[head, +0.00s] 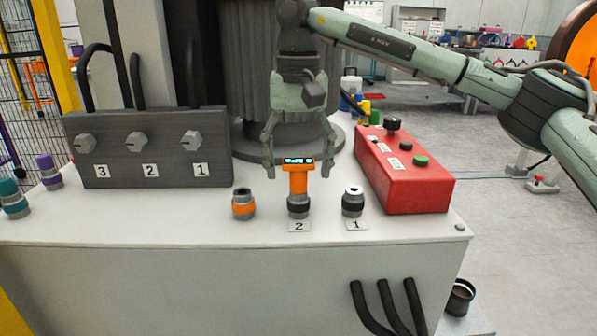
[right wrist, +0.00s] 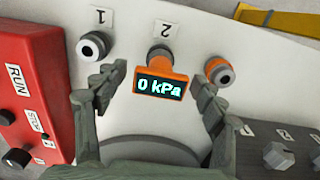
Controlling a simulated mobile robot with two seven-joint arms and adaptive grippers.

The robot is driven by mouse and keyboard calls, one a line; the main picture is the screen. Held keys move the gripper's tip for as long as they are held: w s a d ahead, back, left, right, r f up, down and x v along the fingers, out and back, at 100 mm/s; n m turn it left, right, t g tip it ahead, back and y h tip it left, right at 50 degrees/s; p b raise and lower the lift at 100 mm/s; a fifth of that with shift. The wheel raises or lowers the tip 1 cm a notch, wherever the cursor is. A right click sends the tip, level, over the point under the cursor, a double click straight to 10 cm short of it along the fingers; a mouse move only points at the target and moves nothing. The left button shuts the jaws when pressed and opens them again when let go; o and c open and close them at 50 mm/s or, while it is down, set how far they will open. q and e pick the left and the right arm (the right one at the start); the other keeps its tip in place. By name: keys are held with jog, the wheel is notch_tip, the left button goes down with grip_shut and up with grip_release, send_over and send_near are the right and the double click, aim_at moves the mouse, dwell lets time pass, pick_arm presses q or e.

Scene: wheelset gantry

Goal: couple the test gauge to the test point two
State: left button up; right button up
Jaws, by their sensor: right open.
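The orange test gauge (head: 298,178) stands upright on test point two (head: 299,207), a grey and black fitting behind the label 2. In the right wrist view the gauge (right wrist: 161,82) has a lit display reading 0 kPa. My right gripper (head: 298,172) is open, with one finger on each side of the gauge and visible gaps. In the right wrist view its fingers (right wrist: 158,95) are also apart, with the gauge between them and untouched. How fully the gauge sits on the fitting cannot be told. My left gripper is not in view.
Test point one (head: 353,202) is right of the gauge, and an orange-ringed fitting (head: 243,204) is left. A red control box (head: 403,170) stands at the right. A grey valve panel (head: 150,150) with numbered knobs is at the left. Purple and teal fittings (head: 48,172) stand at the far left.

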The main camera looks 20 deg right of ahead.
notch_tip(320, 180, up, 10)
jog(key=shift+r, duration=0.25)
jog(key=shift+f, duration=0.1)
dwell(0.4)
